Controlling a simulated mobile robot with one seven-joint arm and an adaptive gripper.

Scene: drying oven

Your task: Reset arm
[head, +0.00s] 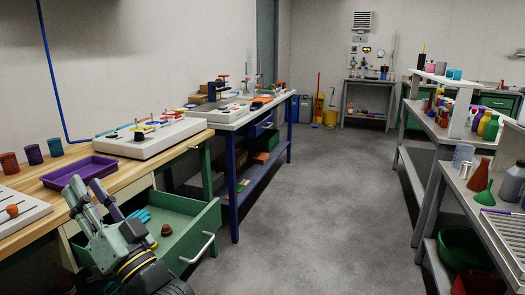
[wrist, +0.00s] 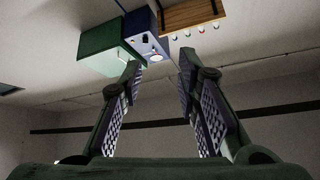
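My gripper (head: 90,200) is in the lower left of the head view, raised in front of the wooden workbench (head: 115,165) and beside an open green drawer (head: 200,225). Its two fingers stand apart with nothing between them. In the wrist view the fingers of my gripper (wrist: 157,95) are also spread and empty. Beyond the fingertips the wrist view shows a green box (wrist: 105,45) and a blue box-shaped unit (wrist: 143,35) high on the picture, against pale walls.
A purple tray (head: 80,171) and a white board (head: 150,138) lie on the workbench. The drawer holds a brown object (head: 167,230) and teal items. A blue-framed bench (head: 240,118) stands beyond. Grey shelving (head: 440,145) lines the right. The grey floor (head: 320,190) between is clear.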

